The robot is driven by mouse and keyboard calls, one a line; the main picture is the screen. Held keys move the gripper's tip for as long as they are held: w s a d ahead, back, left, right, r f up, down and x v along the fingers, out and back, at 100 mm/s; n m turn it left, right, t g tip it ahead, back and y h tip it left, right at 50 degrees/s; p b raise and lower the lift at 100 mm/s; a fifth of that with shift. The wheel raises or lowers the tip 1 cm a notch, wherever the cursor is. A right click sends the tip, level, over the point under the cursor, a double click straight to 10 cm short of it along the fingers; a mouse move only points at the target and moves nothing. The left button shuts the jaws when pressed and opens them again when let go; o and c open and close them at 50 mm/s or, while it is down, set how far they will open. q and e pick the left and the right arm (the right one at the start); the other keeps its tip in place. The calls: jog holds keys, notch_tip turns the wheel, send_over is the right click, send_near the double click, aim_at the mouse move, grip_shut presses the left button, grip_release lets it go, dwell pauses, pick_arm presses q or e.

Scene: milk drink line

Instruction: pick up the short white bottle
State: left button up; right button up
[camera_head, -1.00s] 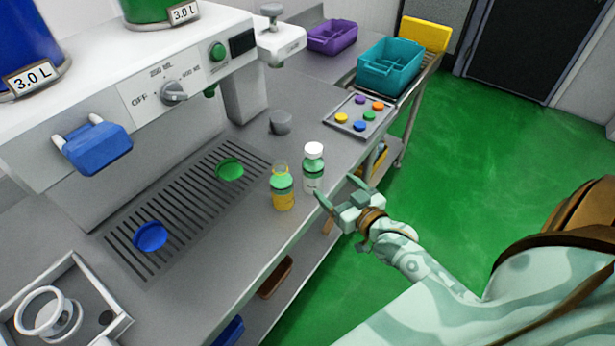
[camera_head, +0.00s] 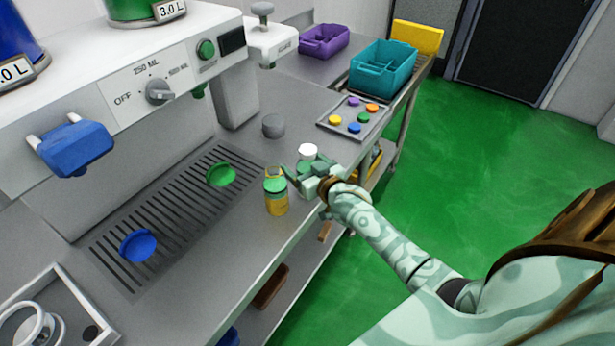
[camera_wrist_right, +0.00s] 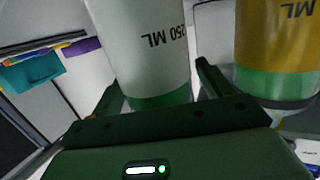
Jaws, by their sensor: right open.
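The short white bottle (camera_head: 308,150) stands on the steel counter, its white cap showing above my right gripper, which hides most of its body. In the right wrist view the white bottle (camera_wrist_right: 150,45) has "250 ML" lettering and a green band. My right gripper (camera_head: 306,173) is at the bottle, its fingers open. In the right wrist view, one finger of the gripper (camera_wrist_right: 158,85) is on each side of the bottle, with a small gap visible on the right. My left gripper is out of view.
A yellow bottle with green (camera_head: 276,198) stands close beside the gripper, and shows in the right wrist view (camera_wrist_right: 275,40). A green disc (camera_head: 221,174) and a blue disc (camera_head: 138,245) lie on the drip grate. A tray of coloured caps (camera_head: 338,130) and a teal crate (camera_head: 383,70) are farther back.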

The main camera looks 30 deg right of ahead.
jog(key=shift+c, duration=0.3)
jog(key=c, duration=1.2)
jog(key=shift+r, duration=0.1)
